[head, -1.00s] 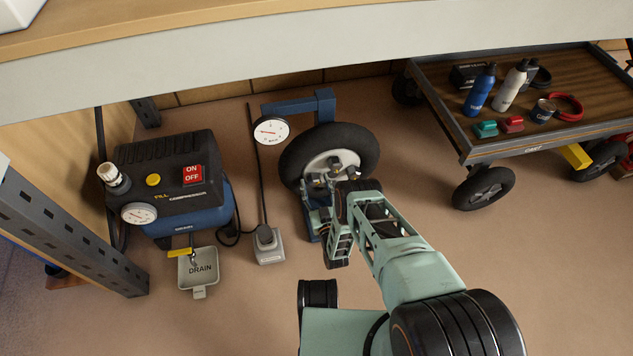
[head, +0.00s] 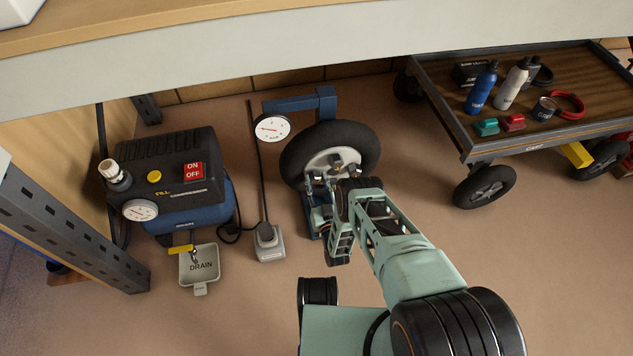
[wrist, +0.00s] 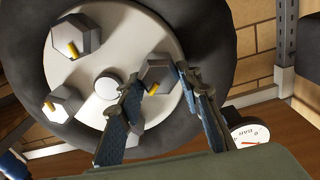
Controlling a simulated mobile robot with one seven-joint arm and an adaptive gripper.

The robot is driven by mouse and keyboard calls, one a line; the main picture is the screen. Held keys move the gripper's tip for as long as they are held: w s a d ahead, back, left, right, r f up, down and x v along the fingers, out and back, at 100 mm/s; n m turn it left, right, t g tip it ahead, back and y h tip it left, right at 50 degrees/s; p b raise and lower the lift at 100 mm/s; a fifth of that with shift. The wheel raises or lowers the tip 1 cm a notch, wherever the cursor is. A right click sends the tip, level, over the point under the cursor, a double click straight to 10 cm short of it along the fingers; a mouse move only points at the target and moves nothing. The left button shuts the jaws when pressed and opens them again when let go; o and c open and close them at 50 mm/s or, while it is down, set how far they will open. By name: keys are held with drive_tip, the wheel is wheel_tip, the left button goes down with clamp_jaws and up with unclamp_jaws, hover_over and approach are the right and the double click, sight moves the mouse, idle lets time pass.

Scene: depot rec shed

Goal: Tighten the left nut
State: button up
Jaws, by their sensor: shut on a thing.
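The wheel (head: 366,150) has a black tyre and a pale disc, and stands in a blue stand. My gripper (head: 320,178) is at the left side of the disc in the head view. In the wrist view my gripper (wrist: 156,80) is shut on the left nut (wrist: 157,74), one finger on each side. How tight each nut is does not show.
A dial gauge (head: 272,127) hangs from the blue stand arm (head: 298,104) close to the wheel. A compressor (head: 170,180) stands left, a drain tray (head: 199,265) before it. A cart (head: 535,145) with bottles stands right. A shelf edge (head: 300,50) crosses above.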

drive_tip(key=m, duration=0.4)
drive_tip(key=shift+w+d+m, duration=0.1)
drive_tip(key=shift+d+m, duration=0.05)
drive_tip(key=shift+m, duration=1.85)
drive_tip(key=o, duration=1.2)
drive_tip(key=shift+c, duration=0.2)
drive_tip(key=shift+r, duration=5)
